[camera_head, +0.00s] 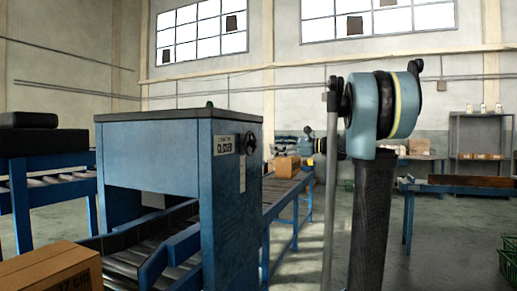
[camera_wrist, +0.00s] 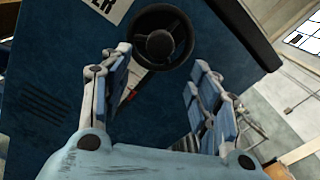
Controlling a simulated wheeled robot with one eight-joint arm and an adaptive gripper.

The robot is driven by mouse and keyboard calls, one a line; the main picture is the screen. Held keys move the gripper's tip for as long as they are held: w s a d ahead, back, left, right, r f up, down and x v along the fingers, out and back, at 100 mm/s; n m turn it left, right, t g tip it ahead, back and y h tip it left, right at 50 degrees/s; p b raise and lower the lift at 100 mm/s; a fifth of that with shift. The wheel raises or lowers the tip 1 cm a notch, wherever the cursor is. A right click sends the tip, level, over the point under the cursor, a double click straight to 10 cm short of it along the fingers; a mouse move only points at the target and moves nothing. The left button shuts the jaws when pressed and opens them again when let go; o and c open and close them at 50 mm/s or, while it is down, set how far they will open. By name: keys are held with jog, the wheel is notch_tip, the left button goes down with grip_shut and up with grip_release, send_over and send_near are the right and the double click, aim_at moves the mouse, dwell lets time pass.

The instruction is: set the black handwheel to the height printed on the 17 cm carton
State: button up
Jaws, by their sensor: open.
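The black handwheel (camera_head: 250,143) is on the side of the blue carton closer (camera_head: 222,185), near its top. In the wrist view the handwheel (camera_wrist: 162,38) faces me, with a round hub and dark rim. My gripper (camera_wrist: 160,62) is open, its two blue-padded fingers apart below the wheel, the wheel's lower rim between their tip lines. I cannot tell whether they touch it. A brown carton (camera_head: 50,270) is at the lower left of the head view, its print partly cut off, reading about "7 CM". A narrow pale strip (camera_head: 242,176) is below the wheel, too small to read.
A roller conveyor (camera_head: 150,240) runs under the closer. Another carton (camera_head: 286,166) sits on the conveyor beyond. A blue-legged table (camera_head: 440,187) and a green crate (camera_head: 508,262) are on the right. The floor between is clear. A red-tipped part (camera_wrist: 130,94) shows beside the left finger.

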aim_at(258, 144)
jog(key=x, duration=0.9)
